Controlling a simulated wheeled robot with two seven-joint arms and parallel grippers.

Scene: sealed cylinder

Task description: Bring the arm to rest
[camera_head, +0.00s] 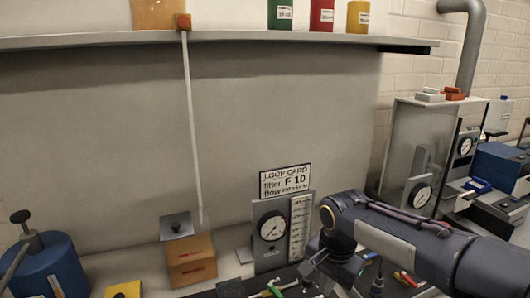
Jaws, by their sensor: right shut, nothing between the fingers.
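My right arm comes in from the right edge and bends down at its dark wrist with a yellow ring. My right gripper (330,277) is low in the picture, right of the gauge panel (271,235), over the dark bench area. It is shut and holds nothing; its fingertips are hard to make out against the clutter. My left arm and gripper do not show. A blue cylinder (50,270) with a black knob on top stands at the lower left, well apart from my right gripper.
An orange-brown box (191,262) stands left of the gauge panel. A loop card (286,181) is above the panel. Small tools (275,288) lie near my gripper. A shelf (230,37) with coloured canisters crosses the top. A glass-sided cabinet (425,150) stands at the right.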

